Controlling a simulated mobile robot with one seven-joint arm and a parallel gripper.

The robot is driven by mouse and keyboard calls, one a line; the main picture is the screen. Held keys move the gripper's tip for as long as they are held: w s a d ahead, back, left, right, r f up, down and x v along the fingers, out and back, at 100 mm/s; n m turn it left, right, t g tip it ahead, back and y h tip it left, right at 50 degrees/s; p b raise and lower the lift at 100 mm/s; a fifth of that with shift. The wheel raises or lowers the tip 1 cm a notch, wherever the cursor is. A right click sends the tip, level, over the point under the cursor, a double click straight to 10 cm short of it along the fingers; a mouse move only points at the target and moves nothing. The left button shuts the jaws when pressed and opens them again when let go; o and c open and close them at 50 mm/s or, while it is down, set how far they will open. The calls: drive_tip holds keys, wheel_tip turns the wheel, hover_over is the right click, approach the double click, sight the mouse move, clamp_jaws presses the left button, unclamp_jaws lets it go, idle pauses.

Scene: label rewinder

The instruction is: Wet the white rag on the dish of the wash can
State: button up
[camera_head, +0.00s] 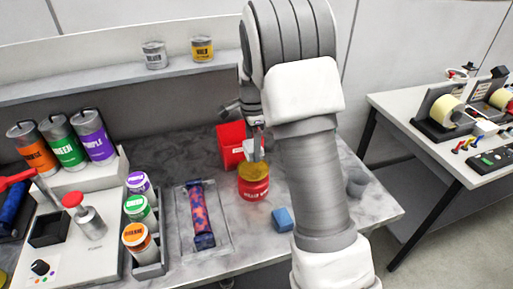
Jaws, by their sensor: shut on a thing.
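The wash can (254,191) is a red can with a white-lettered label and a yellow dish (252,172) on top. It stands on the grey bench, just left of my arm. My gripper (259,150) is above the dish, partly hidden by my own arm. It is shut on a small white piece, which looks like the white rag (250,147). The rag shows just above the dish's far edge. I cannot tell whether it touches the dish.
A red bin (231,145) stands behind the can. A blue block (283,219) lies in front and a grey cup (357,182) stands to the right. A tray (220,234) with a patterned roller (202,215) and several labelled jars (138,237) are to the left.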

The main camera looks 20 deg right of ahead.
sight(253, 169)
drive_tip(key=shift+f+b, duration=2)
drive_tip(key=shift+f, duration=0.8)
drive_tip(key=shift+f+b, duration=0.65)
drive_tip(key=shift+f, duration=0.45)
drive_tip(key=shift+r+p, duration=2.7)
drive_tip(key=shift+r, duration=0.9)
drive_tip(key=shift+s+f, duration=0.1)
